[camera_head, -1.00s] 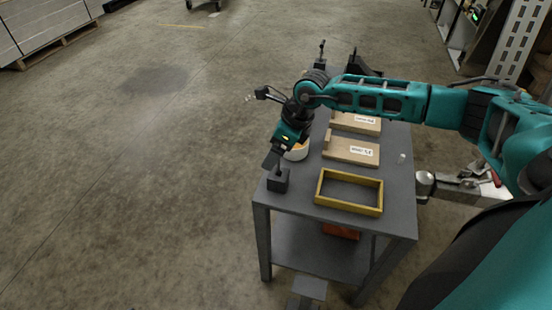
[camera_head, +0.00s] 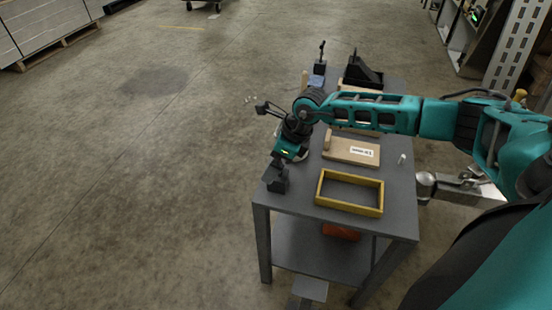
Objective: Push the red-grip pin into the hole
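I cannot make out the red-grip pin or its hole in the head view. My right arm reaches in from the right across the grey table (camera_head: 395,215). Its gripper (camera_head: 277,168) points down at the table's near left corner, at a small black block (camera_head: 278,185). The gripper overlaps the top of the block, and I cannot tell whether it touches or grips it. The fingers are too small and dark to tell open from shut. A grey metal coupling (camera_head: 450,187) shows to the right of the table. My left gripper is not in view.
A yellow frame tray (camera_head: 350,208) and a labelled wooden board (camera_head: 350,151) lie on the table. A small white cylinder (camera_head: 402,159) stands near the right edge. Black holders stand at the far end. An orange item (camera_head: 341,231) is on the lower shelf. Floor to the left is clear.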

